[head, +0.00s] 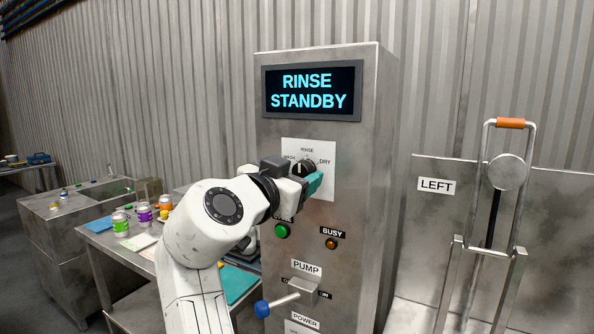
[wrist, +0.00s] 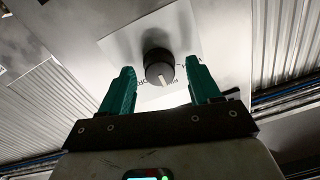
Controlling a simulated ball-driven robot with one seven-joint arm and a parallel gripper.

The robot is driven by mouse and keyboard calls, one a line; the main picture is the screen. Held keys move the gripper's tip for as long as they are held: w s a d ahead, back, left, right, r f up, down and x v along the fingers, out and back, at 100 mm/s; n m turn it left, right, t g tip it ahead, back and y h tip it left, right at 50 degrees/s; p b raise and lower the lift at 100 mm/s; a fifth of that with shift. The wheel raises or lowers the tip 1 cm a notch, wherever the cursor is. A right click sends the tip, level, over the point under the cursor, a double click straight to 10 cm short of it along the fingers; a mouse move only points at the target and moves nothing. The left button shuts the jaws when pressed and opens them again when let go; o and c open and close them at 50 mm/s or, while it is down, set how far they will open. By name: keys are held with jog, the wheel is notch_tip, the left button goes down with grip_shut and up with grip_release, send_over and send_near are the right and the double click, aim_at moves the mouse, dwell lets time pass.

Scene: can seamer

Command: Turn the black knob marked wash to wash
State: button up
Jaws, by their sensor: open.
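The black knob (head: 304,167) sits on a white dial plate (head: 322,150) on the metal cabinet, with WASH at left, RINSE on top and DRY at right. My gripper (head: 299,178) is at the dial and partly covers the knob in the head view. In the wrist view the knob (wrist: 158,66) lies between the two teal fingers of my gripper (wrist: 160,72), with a gap on each side. The fingers are open and hold nothing. The knob's white pointer line points toward the RINSE label. The cabinet screen (head: 312,91) reads RINSE STANDBY.
Below the dial are a green button (head: 281,231), an orange BUSY lamp (head: 331,244) and a PUMP lever (head: 285,301) with a blue end that sticks out. A table (head: 95,239) with several cans stands at left. A tall handle (head: 510,124) stands at right.

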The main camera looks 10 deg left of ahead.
jog(key=shift+w+d, duration=0.1)
jog(key=shift+w, duration=0.2)
jog(key=shift+c, duration=0.3)
jog(key=c, duration=1)
jog(key=shift+n, duration=0.3)
jog(key=n+p, duration=0.2)
jog(key=n, duration=0.1)
jog(key=shift+r, duration=0.15)
jog(key=n+p, duration=0.1)
jog(key=n, duration=0.1)
jog(key=shift+n, duration=0.3)
jog(key=n+p, duration=0.3)
jog(key=n, duration=0.2)
jog(key=shift+g, duration=0.3)
jog(key=shift+n+p, duration=0.3)
jog(key=shift+p, duration=0.05)
